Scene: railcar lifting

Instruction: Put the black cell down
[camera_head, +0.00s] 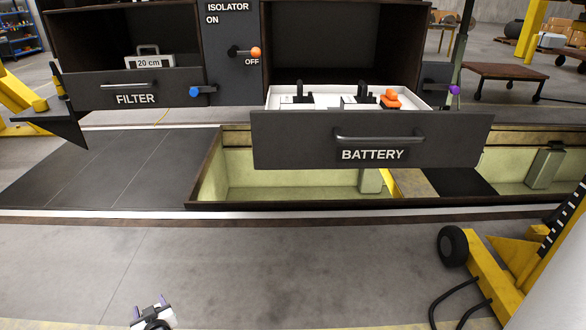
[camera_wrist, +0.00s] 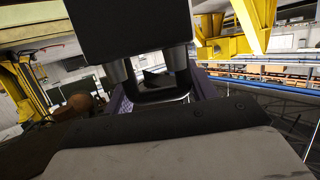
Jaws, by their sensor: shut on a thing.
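The black cell (camera_wrist: 130,28) fills the top of the wrist view as a dark block with two grey posts and a black handle below it. My gripper (camera_wrist: 160,88) has its purple fingers on both sides of this handle and is shut on it. In the head view my gripper (camera_head: 150,308) is low at the bottom edge, well in front of the drawer; the cell cannot be made out clearly there. The battery drawer (camera_head: 290,140) is pulled out, with a white tray (camera_head: 325,95) inside. Black handles (camera_head: 362,91) and an orange piece (camera_head: 391,99) stand in it.
The filter drawer (camera_head: 160,90) is at left, with a "20 cm" block (camera_head: 149,62) above. The isolator lever (camera_head: 245,52) points right toward OFF. An open pit (camera_head: 290,175) lies below the battery drawer. A yellow wheeled jack (camera_head: 495,275) stands at right. The front floor (camera_head: 300,265) is clear.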

